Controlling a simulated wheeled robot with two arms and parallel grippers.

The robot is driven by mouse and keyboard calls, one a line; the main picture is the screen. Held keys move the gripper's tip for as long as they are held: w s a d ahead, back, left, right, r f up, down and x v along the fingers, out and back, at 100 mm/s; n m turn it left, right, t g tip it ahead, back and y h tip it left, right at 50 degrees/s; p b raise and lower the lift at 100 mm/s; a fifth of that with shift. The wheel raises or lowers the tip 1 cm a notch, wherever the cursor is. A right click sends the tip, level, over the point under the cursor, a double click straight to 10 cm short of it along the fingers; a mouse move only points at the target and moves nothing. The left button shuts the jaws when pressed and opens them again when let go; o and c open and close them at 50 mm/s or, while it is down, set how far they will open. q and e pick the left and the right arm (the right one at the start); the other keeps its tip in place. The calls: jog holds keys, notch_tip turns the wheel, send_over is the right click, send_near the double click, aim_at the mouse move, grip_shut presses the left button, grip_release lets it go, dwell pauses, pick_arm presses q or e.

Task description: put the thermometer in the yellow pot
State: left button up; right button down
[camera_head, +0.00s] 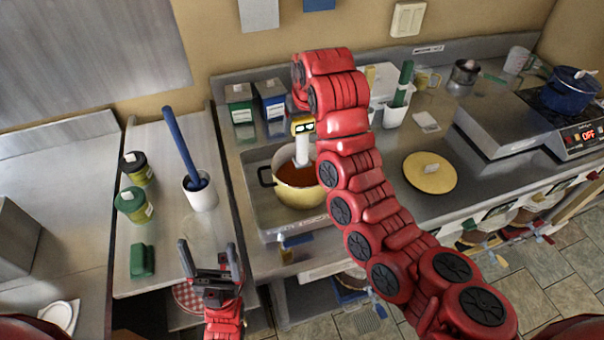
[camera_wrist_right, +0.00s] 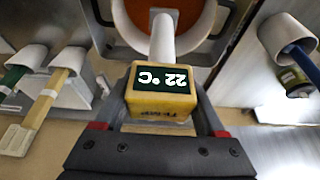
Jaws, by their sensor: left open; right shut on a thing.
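The thermometer has a yellow head (camera_head: 302,124) with a dark display and a white stem (camera_head: 302,150). In the right wrist view its head (camera_wrist_right: 160,95) reads 22 °C. My right gripper (camera_wrist_right: 160,112) is shut on that head; in the head view my red arm mostly hides this gripper. The yellow pot (camera_head: 288,200) stands in a metal basin and holds orange-brown liquid. The stem points down over the pot's opening; I cannot tell whether its tip touches the liquid. My left gripper (camera_head: 208,250) is open and empty at the lower left, away from the pot.
A yellow lid (camera_head: 430,175) lies on the counter to the right. Green and blue boxes (camera_head: 271,100) stand behind the basin. A blue pot (camera_head: 568,92) is far right.

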aim_at(301, 154)
jog(key=shift+s+a+f, duration=0.1)
jog(key=shift+f, duration=0.25)
notch_tip(301, 154, down, 9)
jog(key=p, duration=0.4)
jog(key=shift+f, duration=0.2)
jog(key=shift+f+b, duration=0.15)
jog(key=shift+b, duration=0.2)
grip_release()
